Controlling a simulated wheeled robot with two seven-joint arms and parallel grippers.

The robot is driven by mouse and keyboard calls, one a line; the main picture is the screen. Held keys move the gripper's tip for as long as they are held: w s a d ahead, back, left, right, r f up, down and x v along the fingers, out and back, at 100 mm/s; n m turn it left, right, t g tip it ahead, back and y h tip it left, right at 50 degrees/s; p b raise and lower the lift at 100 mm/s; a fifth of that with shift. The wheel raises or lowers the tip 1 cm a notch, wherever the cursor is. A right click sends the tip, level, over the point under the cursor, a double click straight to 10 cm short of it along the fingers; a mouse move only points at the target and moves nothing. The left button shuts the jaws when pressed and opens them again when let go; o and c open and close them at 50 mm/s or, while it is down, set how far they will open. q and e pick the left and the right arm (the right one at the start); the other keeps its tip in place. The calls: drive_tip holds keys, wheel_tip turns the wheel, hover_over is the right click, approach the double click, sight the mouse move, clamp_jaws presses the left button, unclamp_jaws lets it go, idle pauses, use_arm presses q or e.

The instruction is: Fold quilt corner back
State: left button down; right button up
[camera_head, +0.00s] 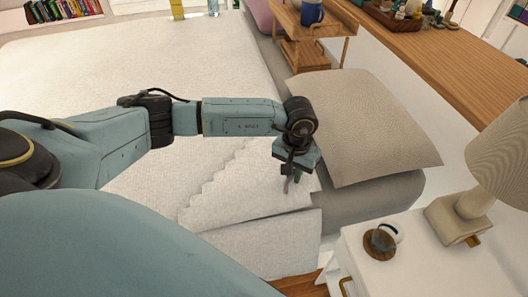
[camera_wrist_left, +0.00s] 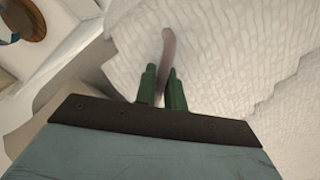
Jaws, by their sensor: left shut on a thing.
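The white textured quilt (camera_head: 140,80) covers the bed, and a flap with a wavy, stepped edge (camera_head: 232,180) lies near the pillow end. My left gripper (camera_head: 290,178) points down at this flap beside the pillow. In the left wrist view its two green fingers (camera_wrist_left: 162,88) are close together around a thin grey-brown strip (camera_wrist_left: 168,48) that stands out against the white quilt (camera_wrist_left: 225,60). I take the strip as part of the quilt's corner, though its join is unclear. My right gripper is not in view.
A beige pillow (camera_head: 365,125) lies right of my left gripper on the grey mattress (camera_head: 375,198). A white nightstand (camera_head: 420,265) with a lamp (camera_head: 470,205) and a small round object (camera_head: 382,240) stands at lower right. A wooden counter (camera_head: 440,75) runs behind.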

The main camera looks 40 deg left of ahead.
use_arm(q)
drive_tip(key=shift+a+r+p, duration=0.3)
drive_tip(key=shift+a+r, duration=0.05)
drive_tip(key=shift+r, duration=0.4)
drive_tip(key=shift+a+r+p, duration=0.25)
drive_tip(key=shift+a+r, duration=0.05)
drive_tip(key=shift+r, duration=0.45)
drive_tip(key=shift+a+r+h+p, duration=0.15)
drive_tip(key=shift+a+r+p, duration=0.15)
drive_tip(key=shift+r, duration=0.2)
drive_tip(key=shift+a+r+h+p, duration=0.15)
drive_tip(key=shift+a+r+p, duration=0.1)
drive_tip(key=shift+r, duration=0.25)
drive_tip(key=shift+a+r, duration=0.25)
drive_tip(key=shift+r, duration=0.1)
drive_tip(key=shift+a+r+p, duration=0.45)
drive_tip(key=shift+a+r, duration=0.5)
drive_tip(key=shift+r, duration=0.2)
